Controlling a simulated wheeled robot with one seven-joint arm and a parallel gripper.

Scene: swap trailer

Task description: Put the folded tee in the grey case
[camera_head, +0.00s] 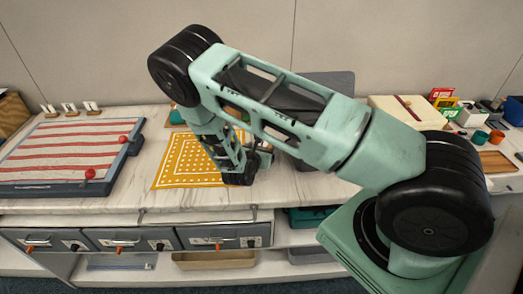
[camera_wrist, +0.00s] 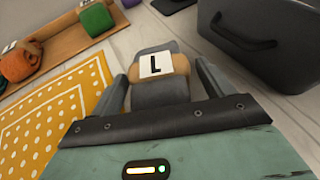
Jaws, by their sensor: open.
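The folded tee (camera_wrist: 152,97) is grey, with a tan band and a white "L" tag. In the wrist view it lies between the two fingers of my gripper (camera_wrist: 165,88). The fingers are open, one on each side of the tee; I cannot tell whether they touch it. In the head view my gripper (camera_head: 243,178) is low over the counter by the yellow cloth, and I cannot make out the tee there. The grey case (camera_wrist: 272,45), with a dark handle on its front, stands just beyond the tee to the upper right. In the head view my arm hides most of it.
A yellow dotted cloth (camera_wrist: 52,112) lies left of the tee. A wooden tray (camera_wrist: 68,42) holds green and orange rolls behind it. A red-striped board (camera_head: 65,155) lies at the left. A cream box (camera_head: 410,112) and small items stand at the right.

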